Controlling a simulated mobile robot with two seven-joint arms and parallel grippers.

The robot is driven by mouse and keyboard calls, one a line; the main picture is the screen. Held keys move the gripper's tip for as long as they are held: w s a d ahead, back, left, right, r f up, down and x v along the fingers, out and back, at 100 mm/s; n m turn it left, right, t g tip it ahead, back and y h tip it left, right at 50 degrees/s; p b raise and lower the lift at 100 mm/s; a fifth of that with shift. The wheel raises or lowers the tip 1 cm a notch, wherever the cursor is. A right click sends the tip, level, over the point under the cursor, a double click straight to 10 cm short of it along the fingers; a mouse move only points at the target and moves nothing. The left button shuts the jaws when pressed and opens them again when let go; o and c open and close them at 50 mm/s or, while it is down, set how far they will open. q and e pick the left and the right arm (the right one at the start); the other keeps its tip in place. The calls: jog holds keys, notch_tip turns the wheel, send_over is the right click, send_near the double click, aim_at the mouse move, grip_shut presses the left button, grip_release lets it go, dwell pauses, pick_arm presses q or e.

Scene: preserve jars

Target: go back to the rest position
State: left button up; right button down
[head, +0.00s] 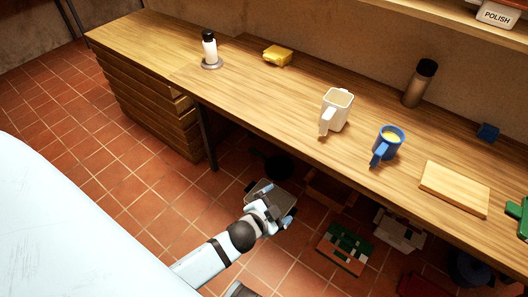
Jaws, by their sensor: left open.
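My left gripper (277,212) is open, low over the tiled floor in front of the bench. Its arm comes in from the lower left. Nothing shows between its fingers, and it is apart from the bench top.
A wooden bench (262,92) holds a white mug (336,111), blue mug (388,144), dark bottle (420,83), white bottle (209,48), yellow sponge (277,56) and wooden board (454,190). Boxes, one green and brown (345,247), stand beneath. Tiled floor (110,155) is clear at left.

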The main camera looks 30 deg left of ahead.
pick_arm(q)
jog(key=s+d+f+n+g+h, duration=0.1)
jog(key=s+n, duration=0.2)
jog(key=s, duration=0.2)
jog(key=s+d+n+g+h, duration=0.1)
jog(key=s+d+n+g, duration=0.1)
jog(key=s, duration=0.4)
notch_tip(320, 180, up, 13)
jog(key=a+p, duration=0.1)
jog(key=p, duration=1.4)
jog(key=shift+s+a+t, duration=0.15)
jog(key=shift+s+t, duration=0.15)
jog(key=shift+s, duration=0.05)
pick_arm(e)
notch_tip(320, 180, up, 13)
jog(key=d, duration=0.1)
jog(key=shift+s+f+n, duration=0.2)
jog(key=shift+s+n, duration=0.1)
jog(key=shift+s, duration=0.1)
jog(key=shift+w+r, duration=0.1)
jog(key=shift+r, duration=0.2)
